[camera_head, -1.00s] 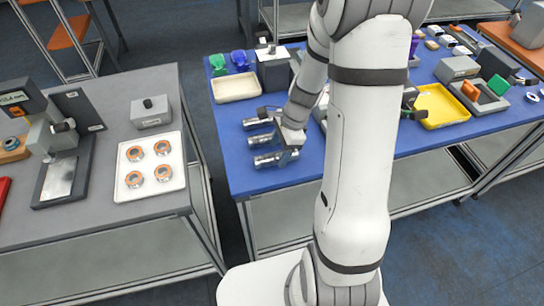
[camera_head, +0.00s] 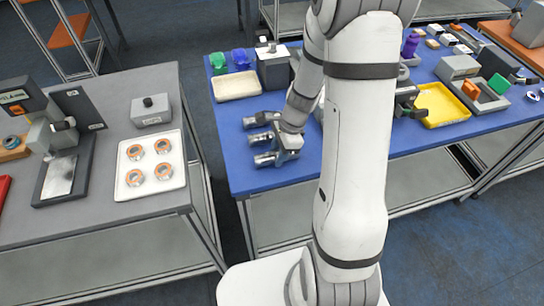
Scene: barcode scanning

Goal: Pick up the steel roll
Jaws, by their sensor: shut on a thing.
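Several steel rolls lie near the left end of the blue table. The rear roll (camera_head: 252,121) and the middle roll (camera_head: 260,138) lie to the left of my gripper (camera_head: 280,150), partly hidden by it. My gripper is low over the table and shut on the front steel roll (camera_head: 265,160), whose left end sticks out. My arm and wrist hide the right part of this roll. I cannot tell whether it is clear of the table.
A cream tray (camera_head: 226,86) and a dark grey box (camera_head: 273,72) stand behind the rolls. A yellow tray (camera_head: 440,112) is to the right. On the grey table at left, a white tray (camera_head: 128,192) holds several orange-and-steel rings. My arm covers the middle of the blue table.

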